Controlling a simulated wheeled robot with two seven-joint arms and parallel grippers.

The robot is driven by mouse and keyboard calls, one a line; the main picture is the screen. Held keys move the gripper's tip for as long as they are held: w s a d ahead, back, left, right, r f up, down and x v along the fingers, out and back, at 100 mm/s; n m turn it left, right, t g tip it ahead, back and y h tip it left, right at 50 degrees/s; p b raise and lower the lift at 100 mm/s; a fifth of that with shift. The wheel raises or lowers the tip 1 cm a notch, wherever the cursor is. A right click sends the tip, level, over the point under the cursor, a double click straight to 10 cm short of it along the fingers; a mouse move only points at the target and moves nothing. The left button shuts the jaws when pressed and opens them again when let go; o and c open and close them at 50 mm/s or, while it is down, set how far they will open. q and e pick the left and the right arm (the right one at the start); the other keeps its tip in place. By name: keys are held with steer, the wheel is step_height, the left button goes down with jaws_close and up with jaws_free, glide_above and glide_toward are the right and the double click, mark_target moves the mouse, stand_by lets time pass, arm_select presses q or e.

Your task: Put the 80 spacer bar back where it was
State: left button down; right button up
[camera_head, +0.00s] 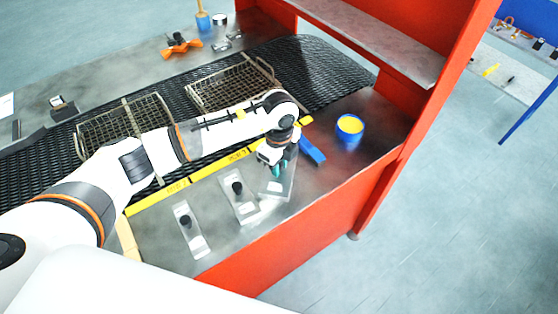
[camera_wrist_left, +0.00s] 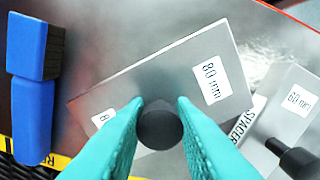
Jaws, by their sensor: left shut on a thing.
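The 80 spacer bar (camera_wrist_left: 150,72) is a flat grey metal plate with a white "80 mm" label and a dark round knob. My left gripper (camera_head: 277,167) is shut on that knob, between its teal fingers in the wrist view (camera_wrist_left: 160,125). The bar (camera_head: 275,188) shows under the gripper at the right end of the row of bars. I cannot tell whether it touches the bench. A bar labelled 60 mm (camera_wrist_left: 296,100) lies beside it, partly covering a white "SPACER" label (camera_wrist_left: 247,118). My right gripper is not in view.
Another knobbed bar (camera_head: 188,232) lies at the left of the row. Wire baskets (camera_head: 228,84) sit on the black mesh belt (camera_head: 322,68) behind. An orange post (camera_head: 415,110) bounds the right.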

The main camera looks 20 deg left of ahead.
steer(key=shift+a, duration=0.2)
arm_select(q)
steer(key=shift+f, duration=0.2)
steer(key=c, duration=1.2)
jaws_free()
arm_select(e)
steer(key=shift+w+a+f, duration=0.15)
arm_select(q)
steer(key=shift+r, duration=0.1)
steer(key=shift+r, duration=0.2)
steer(key=shift+w+r+b, duration=0.1)
steer(key=shift+r+b, duration=0.2)
steer(key=shift+b, duration=0.05)
step_height(320, 180, up, 11)
steer(key=b, duration=0.3)
steer(key=shift+r+b, duration=0.15)
steer(key=shift+b, duration=0.15)
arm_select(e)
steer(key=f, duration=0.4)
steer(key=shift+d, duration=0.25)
